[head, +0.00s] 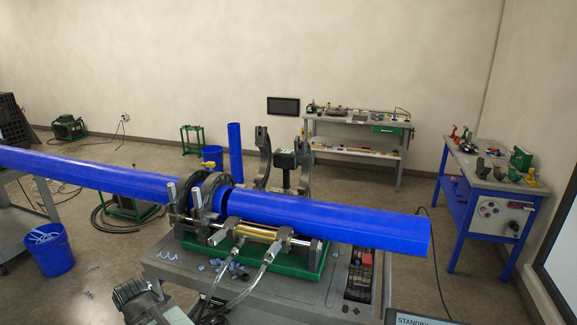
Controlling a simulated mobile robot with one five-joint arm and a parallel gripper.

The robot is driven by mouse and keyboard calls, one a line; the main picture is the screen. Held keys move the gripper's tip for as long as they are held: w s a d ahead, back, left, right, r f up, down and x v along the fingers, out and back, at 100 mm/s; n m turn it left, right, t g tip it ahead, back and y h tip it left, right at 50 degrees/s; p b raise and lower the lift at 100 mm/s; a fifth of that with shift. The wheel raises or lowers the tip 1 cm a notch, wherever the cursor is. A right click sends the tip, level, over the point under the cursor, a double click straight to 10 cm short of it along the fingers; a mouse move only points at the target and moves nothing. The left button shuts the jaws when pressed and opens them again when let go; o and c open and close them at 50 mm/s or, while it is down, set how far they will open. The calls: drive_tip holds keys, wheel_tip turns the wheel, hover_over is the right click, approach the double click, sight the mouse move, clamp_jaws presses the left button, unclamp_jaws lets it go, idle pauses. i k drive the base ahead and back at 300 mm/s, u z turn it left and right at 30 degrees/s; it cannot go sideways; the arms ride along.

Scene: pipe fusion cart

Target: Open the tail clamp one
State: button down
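A pipe fusion machine with a green base (305,268) stands on a grey cart (190,268). Dark ring clamps (207,187) close around the left blue pipe (85,172) near its end. Two dark upper clamp halves (263,158) stand upright and swung open behind the right blue pipe (330,222), which lies uncovered on the machine. I cannot tell which of these is tail clamp one. A dark ribbed part at the bottom left looks like my gripper (137,298). It is in front of the cart, apart from the clamps, and its finger opening is unclear.
Hoses (262,268) run from the machine's front. Small blue pieces (228,268) lie on the cart. A blue bucket (50,250) stands on the floor at left. A blue workbench (490,185) stands at right and a grey bench (355,120) at the back. Floor between them is clear.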

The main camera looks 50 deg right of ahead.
sight(302, 149)
drive_tip(key=k, duration=0.7)
drive_tip(key=z, duration=0.55)
drive_tip(key=i, duration=1.25)
drive_tip(key=u, duration=2.35)
